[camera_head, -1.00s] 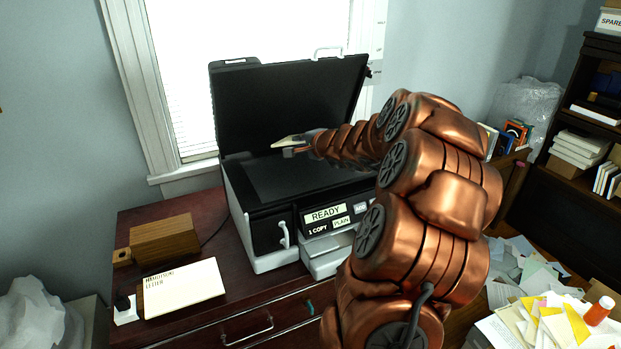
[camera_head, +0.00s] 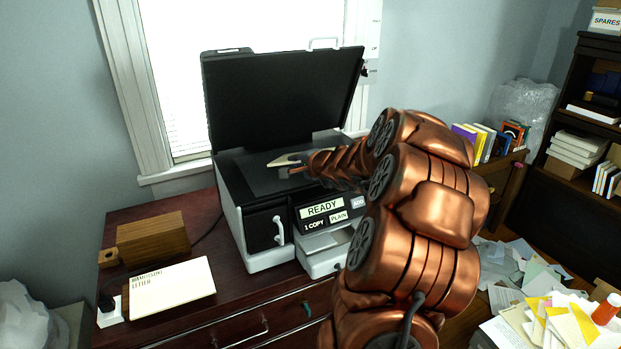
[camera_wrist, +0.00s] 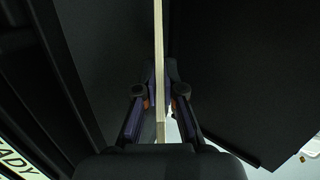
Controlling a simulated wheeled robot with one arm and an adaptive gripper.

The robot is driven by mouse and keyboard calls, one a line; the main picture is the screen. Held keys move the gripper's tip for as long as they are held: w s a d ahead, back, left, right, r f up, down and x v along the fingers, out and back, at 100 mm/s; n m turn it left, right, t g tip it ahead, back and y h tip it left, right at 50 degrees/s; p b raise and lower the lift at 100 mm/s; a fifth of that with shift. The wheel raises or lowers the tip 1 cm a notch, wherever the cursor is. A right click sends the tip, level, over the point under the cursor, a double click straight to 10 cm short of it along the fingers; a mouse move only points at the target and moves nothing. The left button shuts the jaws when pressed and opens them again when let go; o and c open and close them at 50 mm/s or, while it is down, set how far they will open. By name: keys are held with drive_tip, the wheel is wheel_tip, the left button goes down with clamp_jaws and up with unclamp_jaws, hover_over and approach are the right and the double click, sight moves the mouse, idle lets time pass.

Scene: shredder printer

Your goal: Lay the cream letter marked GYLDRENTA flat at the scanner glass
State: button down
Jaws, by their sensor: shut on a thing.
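The cream letter (camera_head: 288,159) is held over the scanner bed in the head view. In the wrist view the letter (camera_wrist: 158,60) shows edge-on as a thin pale strip, so its marking cannot be read. My gripper (camera_head: 290,171) is shut on it; in the wrist view the gripper's fingers (camera_wrist: 159,92) pinch it from both sides. The dark scanner glass (camera_head: 255,180) lies below and around the gripper. I cannot tell whether the letter touches the glass. My arm hides the right part of the bed.
The black scanner lid (camera_head: 285,95) stands open behind the bed. The front panel (camera_head: 322,208) reads READY. A cream card (camera_head: 172,286) ending in LETTER and a wooden box (camera_head: 152,236) are on the desk at left. Loose papers (camera_head: 540,325) and an orange-capped bottle (camera_head: 606,308) are at lower right.

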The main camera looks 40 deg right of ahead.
idle(0.3)
drive_tip(key=c, duration=1.5)
unclamp_jaws()
drive_tip(key=shift+o, duration=0.2)
drive_tip(key=shift+s, duration=0.1)
drive_tip(key=v, duration=0.7)
drive_tip(key=shift+s, duration=0.35)
drive_tip(key=shift+a, duration=0.15)
wheel_tip(320, 180, up, 7)
drive_tip(key=s+p, duration=0.2)
drive_tip(key=p, duration=0.3)
drive_tip(key=shift+s+a, duration=0.3)
drive_tip(key=shift+s, duration=0.1)
drive_tip(key=shift+r, duration=0.1)
